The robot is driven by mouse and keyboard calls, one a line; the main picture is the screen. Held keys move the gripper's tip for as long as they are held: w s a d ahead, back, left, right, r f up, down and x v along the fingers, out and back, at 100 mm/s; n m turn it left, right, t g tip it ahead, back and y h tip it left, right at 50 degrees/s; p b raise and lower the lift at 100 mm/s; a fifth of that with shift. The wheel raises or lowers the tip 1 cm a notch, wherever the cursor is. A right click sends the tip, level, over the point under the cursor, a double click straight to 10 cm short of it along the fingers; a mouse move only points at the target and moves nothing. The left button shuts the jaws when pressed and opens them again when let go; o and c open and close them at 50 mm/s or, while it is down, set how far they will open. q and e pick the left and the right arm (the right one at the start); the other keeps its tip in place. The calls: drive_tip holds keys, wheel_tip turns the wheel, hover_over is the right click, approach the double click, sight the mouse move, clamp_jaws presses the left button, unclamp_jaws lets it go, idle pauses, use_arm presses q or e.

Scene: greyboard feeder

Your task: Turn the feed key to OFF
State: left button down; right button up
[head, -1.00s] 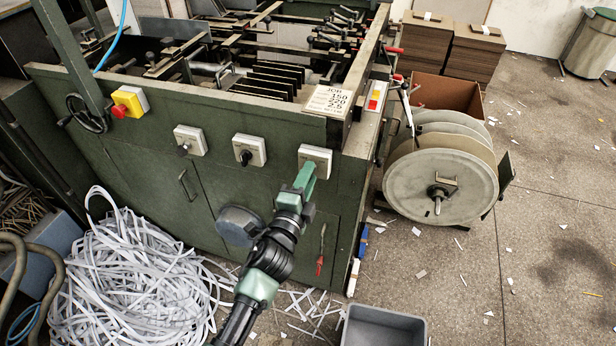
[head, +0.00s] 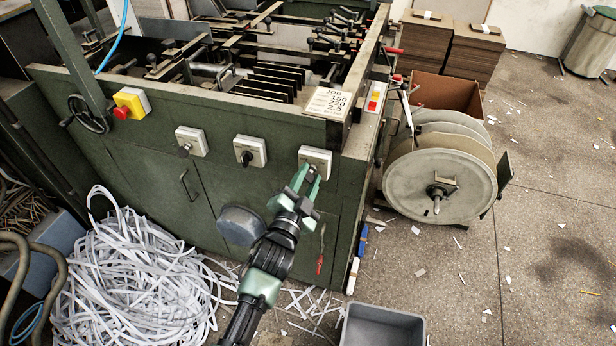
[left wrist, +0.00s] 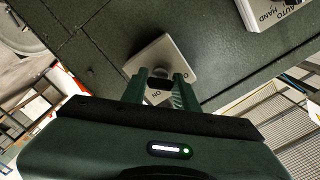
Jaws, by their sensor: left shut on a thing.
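The feed key's pale switch plate (head: 315,158) is the rightmost of three on the front of the green machine. My left gripper (head: 311,174) reaches up to it from below, with its two green fingers closed around the feed key (left wrist: 160,84). The plate also shows in the left wrist view (left wrist: 172,54), tilted, with part of an ON label near the left finger and another label partly cut off at the right. The fingers hide most of the key, so its exact angle cannot be told. My right gripper is not in view.
Two similar knob plates, the middle one (head: 250,151) and the left one (head: 191,141), sit beside it. A red and yellow stop button (head: 129,104) is further left. A large reel (head: 440,185) stands right of the machine, and a grey bin (head: 383,326) is below.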

use_arm(q)
drive_tip(key=shift+f, duration=0.1)
idle(0.4)
drive_tip(key=c, duration=1.1)
unclamp_jaws()
drive_tip(key=v, duration=0.8)
